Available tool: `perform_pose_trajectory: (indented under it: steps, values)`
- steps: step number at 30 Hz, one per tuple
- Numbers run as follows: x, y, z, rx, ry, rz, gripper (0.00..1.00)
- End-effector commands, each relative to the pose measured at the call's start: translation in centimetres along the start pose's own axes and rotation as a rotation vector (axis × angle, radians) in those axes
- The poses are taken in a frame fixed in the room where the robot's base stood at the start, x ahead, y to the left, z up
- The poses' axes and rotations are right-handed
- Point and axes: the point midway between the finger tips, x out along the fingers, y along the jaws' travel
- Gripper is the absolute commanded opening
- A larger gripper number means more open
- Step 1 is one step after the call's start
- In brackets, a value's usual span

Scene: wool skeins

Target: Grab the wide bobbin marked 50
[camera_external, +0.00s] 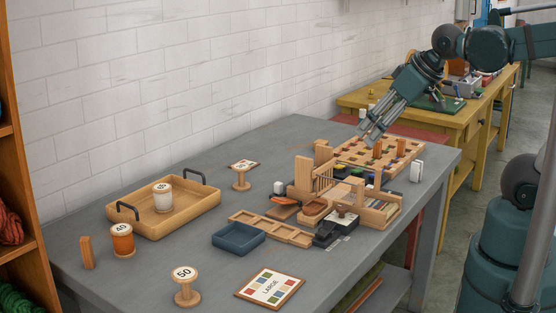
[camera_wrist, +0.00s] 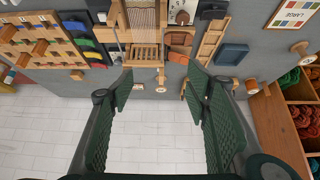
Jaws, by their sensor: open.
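A pale wooden bobbin with wide flanges (camera_external: 187,293) stands upright at the table's front left, its white top label reading 50. It is probably the pale bobbin at the right of the wrist view (camera_wrist: 301,48). An orange-wound bobbin (camera_external: 122,240) and a white-wound one (camera_external: 163,200) have labels that I cannot read surely. My gripper (camera_external: 369,132) is open and empty above the table's far end, well away from the front bobbin. Its spread fingers show in the wrist view (camera_wrist: 160,92).
A wooden tray (camera_external: 199,213) with dark handles holds the white bobbin. A blue tray (camera_external: 238,246), a small wooden loom (camera_external: 345,190) and a peg board (camera_external: 345,152) crowd the middle and far end. A card marked LARGE (camera_external: 269,287) lies right of the front bobbin. A brick wall runs behind.

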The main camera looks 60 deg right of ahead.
Motion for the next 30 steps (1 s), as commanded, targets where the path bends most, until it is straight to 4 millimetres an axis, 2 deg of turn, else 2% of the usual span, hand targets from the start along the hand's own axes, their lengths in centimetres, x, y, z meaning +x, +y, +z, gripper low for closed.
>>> perform_pose_trajectory:
  steps: [3,4,17,23,30]
  values:
    - [0.0,0.0,0.0,0.000,0.000,0.000,0.48]
    - [0.0,0.0,0.0,0.000,0.000,0.000,0.52]
    - [0.0,-0.2,-0.2,-0.007,-0.003,-0.003,0.52]
    - [0.0,-1.1,-1.5,-0.044,-0.019,-0.015,0.52]
    - [0.4,-3.5,-4.1,-0.136,-0.061,-0.046,0.52]
